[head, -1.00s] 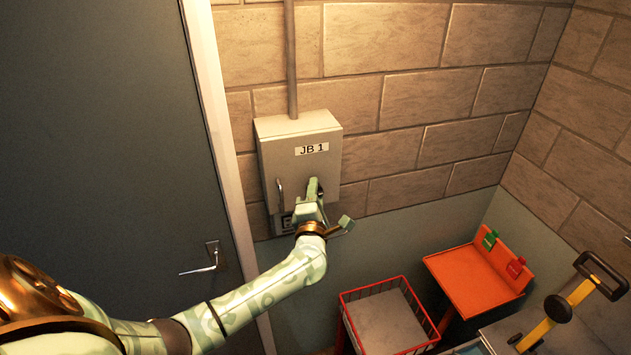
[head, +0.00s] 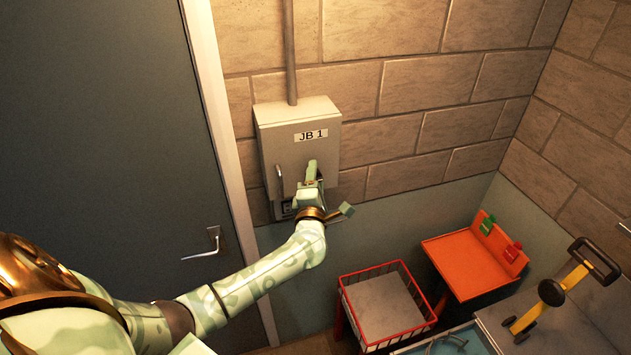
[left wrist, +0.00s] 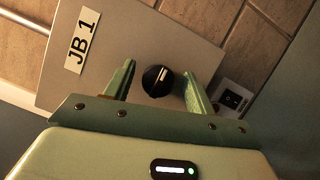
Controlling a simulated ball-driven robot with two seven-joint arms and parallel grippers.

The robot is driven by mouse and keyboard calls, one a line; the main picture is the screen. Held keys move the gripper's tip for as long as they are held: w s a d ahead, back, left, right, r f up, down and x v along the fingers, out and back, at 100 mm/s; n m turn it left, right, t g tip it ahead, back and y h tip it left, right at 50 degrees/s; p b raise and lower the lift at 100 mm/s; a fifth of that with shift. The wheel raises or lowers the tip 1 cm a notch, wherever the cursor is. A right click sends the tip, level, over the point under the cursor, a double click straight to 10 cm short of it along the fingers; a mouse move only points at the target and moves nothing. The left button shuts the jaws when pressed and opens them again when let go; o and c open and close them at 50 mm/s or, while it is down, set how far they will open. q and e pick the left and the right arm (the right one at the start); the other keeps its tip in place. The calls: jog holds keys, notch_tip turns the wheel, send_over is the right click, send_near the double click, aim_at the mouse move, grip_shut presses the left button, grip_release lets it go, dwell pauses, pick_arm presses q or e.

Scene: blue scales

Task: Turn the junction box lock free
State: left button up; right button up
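The junction box (head: 297,140) is a grey wall box labelled JB 1, shut, with a vertical handle on its left side. Its lock is a round black knob with a pale line across it, seen in the left wrist view (left wrist: 158,80). My left gripper (head: 312,172) is at the lower front of the box and hides the knob in the head view. In the left wrist view its two fingers (left wrist: 155,88) stand apart, one on each side of the knob, with gaps visible and no clear contact. My right gripper is out of view.
A dark switch plate (left wrist: 233,99) is beside the box's lower edge. A grey door (head: 100,130) with a lever handle is at left. A red wire basket (head: 388,305), an orange stand (head: 465,265) and a yellow-and-black tool (head: 555,292) are at lower right.

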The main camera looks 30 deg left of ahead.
pick_arm(q)
jog(key=b+v, duration=0.3)
jog(key=v, duration=1.3)
jog(key=shift+s, duration=0.25)
jog(key=shift+w+d, duration=0.1)
